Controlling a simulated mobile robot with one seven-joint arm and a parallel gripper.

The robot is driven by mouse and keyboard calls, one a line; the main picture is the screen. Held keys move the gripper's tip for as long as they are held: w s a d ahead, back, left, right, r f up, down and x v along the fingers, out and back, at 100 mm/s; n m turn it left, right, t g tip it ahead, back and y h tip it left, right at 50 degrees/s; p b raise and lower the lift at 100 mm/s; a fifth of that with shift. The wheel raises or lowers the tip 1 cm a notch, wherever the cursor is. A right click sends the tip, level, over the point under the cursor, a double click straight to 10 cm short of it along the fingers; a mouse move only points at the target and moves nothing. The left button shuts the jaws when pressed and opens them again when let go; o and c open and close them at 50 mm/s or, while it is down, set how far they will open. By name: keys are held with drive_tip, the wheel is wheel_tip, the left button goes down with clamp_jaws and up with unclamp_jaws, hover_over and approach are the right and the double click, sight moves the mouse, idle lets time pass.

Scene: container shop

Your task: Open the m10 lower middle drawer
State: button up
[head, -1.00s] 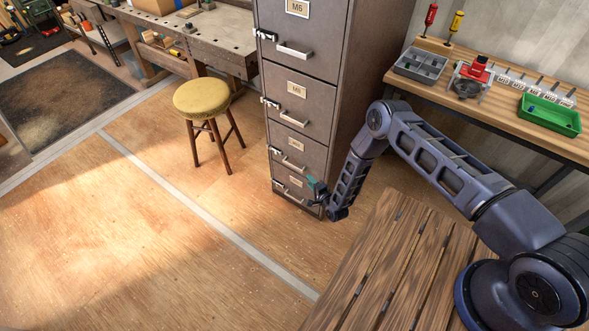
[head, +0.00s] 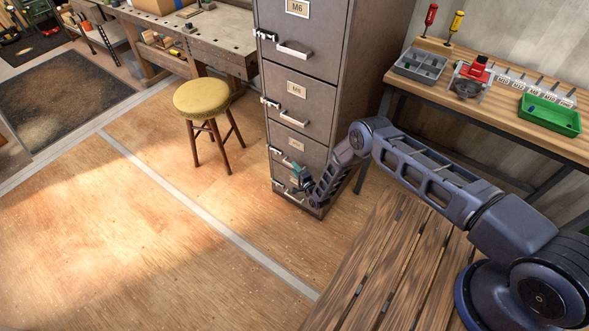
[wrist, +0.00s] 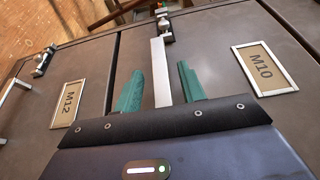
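The M10 drawer (head: 309,150) is the third one down in the grey metal cabinet and looks shut. Its label (wrist: 263,67) reads M10 in the wrist view. Its pale bar handle (wrist: 160,72) lies between my two green fingertips in that picture. My gripper (wrist: 158,88) is open, with a gap on each side of the handle; I cannot tell how deep the fingers reach around it. In the head view my gripper (head: 299,174) is at the front of the M10 drawer and hides part of it. A small metal latch (wrist: 164,28) sits beyond the handle's end.
The M12 drawer (wrist: 96,62) is the lowest, below the M10 drawer, and looks shut. The M8 drawer (head: 317,99) is above. A yellow stool (head: 202,97) stands left of the cabinet. The floor in front is clear. A workbench (head: 480,95) stands to the right.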

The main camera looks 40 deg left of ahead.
drive_tip(key=shift+w+a, duration=0.2)
drive_tip(key=shift+a, duration=0.3)
clamp_jaws()
drive_tip(key=s, duration=3.1)
drive_tip(key=shift+s, duration=0.25)
